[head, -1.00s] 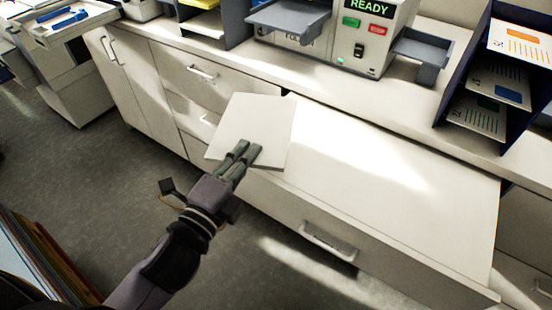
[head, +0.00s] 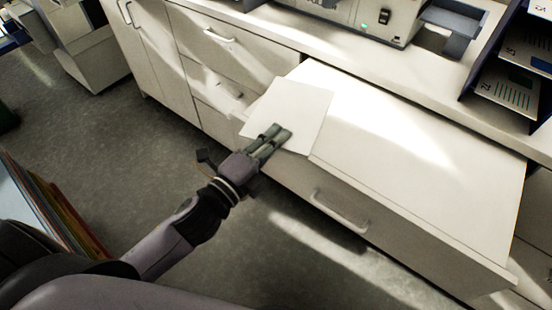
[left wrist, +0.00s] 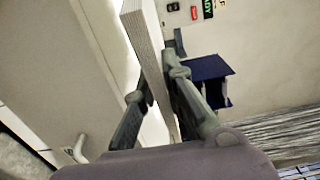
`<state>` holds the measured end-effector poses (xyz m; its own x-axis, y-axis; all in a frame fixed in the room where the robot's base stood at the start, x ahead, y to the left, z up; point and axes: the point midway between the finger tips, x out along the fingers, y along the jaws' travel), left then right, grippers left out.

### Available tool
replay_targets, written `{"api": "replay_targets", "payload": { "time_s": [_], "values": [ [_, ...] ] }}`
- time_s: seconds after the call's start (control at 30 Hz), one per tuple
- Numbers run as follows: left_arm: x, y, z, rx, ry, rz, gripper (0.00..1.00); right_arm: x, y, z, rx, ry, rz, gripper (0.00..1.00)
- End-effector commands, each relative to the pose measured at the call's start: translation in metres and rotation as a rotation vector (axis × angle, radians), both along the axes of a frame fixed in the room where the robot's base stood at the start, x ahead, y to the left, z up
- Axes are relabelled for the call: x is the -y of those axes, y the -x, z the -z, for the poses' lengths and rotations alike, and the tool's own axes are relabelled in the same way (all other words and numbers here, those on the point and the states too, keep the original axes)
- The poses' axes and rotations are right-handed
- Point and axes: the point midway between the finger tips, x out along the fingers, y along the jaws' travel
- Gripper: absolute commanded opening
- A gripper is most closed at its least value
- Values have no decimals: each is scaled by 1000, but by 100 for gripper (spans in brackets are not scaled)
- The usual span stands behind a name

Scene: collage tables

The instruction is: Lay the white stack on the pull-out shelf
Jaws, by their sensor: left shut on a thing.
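The white stack (head: 291,108) is a flat block of white sheets. My left gripper (head: 279,136) is shut on its near edge in the head view. In the left wrist view the stack (left wrist: 147,50) stands edge-on between the two fingers (left wrist: 160,98), with its layered sheet edges showing. The pull-out shelf (head: 420,150) is a wide white surface drawn out from the counter, with a handle on its front. In the head view the stack overlaps the shelf's left end; I cannot tell whether it touches. My right gripper is not in view.
The shelf top right of the stack is bare. A grey machine (head: 350,18) with a side tray (head: 452,25) stands on the counter behind. A dark blue sorter (head: 490,65) holding cards is at the right. Closed drawers (head: 215,60) are at the left.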

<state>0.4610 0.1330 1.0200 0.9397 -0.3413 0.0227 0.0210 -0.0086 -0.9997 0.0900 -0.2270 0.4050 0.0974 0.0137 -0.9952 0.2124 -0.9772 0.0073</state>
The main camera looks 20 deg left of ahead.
Motion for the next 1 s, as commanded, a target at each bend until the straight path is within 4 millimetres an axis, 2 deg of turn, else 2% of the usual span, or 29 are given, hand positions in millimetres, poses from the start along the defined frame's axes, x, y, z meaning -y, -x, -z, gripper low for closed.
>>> {"api": "replay_targets", "payload": {
  "time_s": [0.03, 0.23, 0.43, 0.87, 0.9, 1.0],
  "values": [
    [0, 0, 8, 0, 1, -1, 0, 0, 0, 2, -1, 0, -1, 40],
    [0, 0, 24, 1, 1, -1, 0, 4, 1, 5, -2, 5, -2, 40],
    [0, 0, 54, 2, 2, -1, 0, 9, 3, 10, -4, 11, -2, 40],
    [0, 0, 61, 4, -1, 1, 0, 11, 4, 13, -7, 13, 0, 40],
    [0, 0, 63, 1, -1, 0, 10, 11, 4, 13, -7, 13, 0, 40],
    [0, 0, 62, 1, -1, 1, 17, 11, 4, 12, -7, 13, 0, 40]
  ]
}}
